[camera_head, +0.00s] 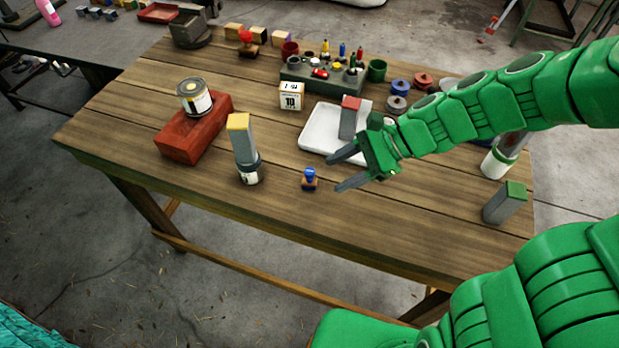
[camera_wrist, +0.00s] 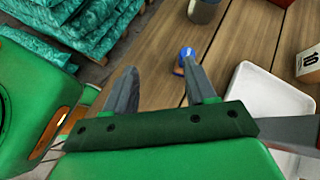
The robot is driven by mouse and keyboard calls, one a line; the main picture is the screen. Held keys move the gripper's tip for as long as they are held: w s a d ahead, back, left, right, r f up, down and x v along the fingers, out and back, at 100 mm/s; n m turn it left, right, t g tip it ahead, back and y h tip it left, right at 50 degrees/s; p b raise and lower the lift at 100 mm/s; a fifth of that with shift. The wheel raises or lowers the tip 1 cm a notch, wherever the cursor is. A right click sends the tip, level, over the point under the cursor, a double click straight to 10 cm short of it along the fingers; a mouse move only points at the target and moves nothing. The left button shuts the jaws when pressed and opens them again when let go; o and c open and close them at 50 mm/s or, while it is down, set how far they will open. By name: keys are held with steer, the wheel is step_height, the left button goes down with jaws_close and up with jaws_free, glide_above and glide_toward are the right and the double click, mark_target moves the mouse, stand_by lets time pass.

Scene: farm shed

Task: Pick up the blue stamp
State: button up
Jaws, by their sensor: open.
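The blue stamp (camera_head: 310,179) stands upright near the front edge of the wooden table, with a blue knob handle on a brown base. In the wrist view the blue stamp (camera_wrist: 185,55) shows beyond the fingertips, close to the right finger, which hides part of it. My gripper (camera_head: 343,169) is open and empty, to the right of the stamp in the head view, with its fingers pointing towards it. The gripper (camera_wrist: 163,80) also shows in the wrist view with its two grey fingers spread apart. I see no contact with the stamp.
A white tray (camera_head: 318,143) with a red-topped grey block (camera_head: 349,118) lies just behind my gripper. A can with a yellow-topped block (camera_head: 242,140) on it stands left of the stamp. A red brick (camera_head: 178,145) carries another can (camera_head: 194,97). Bare wood surrounds the stamp.

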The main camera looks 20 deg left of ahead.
mark_target(302, 181)
steer(key=w+a+f+m+y, duration=0.1)
steer(key=w+a+f+m, duration=0.1)
steer(key=w+f+m, duration=0.1)
steer(key=shift+a+y, duration=0.3)
steer(key=shift+a, duration=0.05)
steer(key=shift+a+f+m, duration=0.1)
steer(key=shift+a+m, duration=0.05)
steer(key=shift+m, duration=0.15)
steer(key=shift+x, duration=3.7)
steer(key=shift+a, duration=0.1)
steer(key=shift+c, duration=0.3)
jaws_close()
